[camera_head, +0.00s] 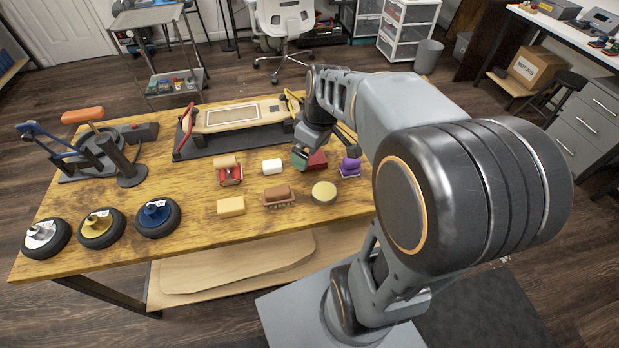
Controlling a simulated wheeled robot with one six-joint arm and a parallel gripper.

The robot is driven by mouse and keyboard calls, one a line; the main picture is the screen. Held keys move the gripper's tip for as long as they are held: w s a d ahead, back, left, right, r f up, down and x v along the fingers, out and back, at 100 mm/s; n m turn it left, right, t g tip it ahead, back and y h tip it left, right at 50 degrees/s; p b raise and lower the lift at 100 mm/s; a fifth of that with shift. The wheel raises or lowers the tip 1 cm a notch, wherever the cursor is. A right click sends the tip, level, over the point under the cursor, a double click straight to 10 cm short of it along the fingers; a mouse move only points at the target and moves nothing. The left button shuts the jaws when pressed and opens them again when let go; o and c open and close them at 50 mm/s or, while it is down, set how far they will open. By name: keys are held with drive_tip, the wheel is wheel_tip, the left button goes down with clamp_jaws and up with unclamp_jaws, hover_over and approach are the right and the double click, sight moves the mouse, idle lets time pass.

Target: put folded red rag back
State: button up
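A small dark red folded piece, which looks like the red rag (317,160), lies on the wooden workbench (120,245) near its middle right. My gripper (309,147) points down right at the rag's back left side, beside a small green piece (299,160). My arm and the small size hide the fingertips, so I cannot tell whether they touch or hold the rag.
Close around are a white roll (272,166), a purple item (350,167), a round tin (324,192), a brush (278,195) and a yellow block (231,206). A clamped board (234,114) stands behind. Several wheels (103,228) stand front left. Bare wood lies left of centre.

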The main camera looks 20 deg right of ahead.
drive_tip(key=s+a+f+m+t+h, duration=0.1)
drive_tip(key=s+a+m, duration=0.3)
drive_tip(key=s+m, duration=0.2)
drive_tip(key=shift+s+a+m+t, duration=0.2)
drive_tip(key=shift+s+m+t, duration=0.15)
drive_tip(key=shift+s, duration=0.75)
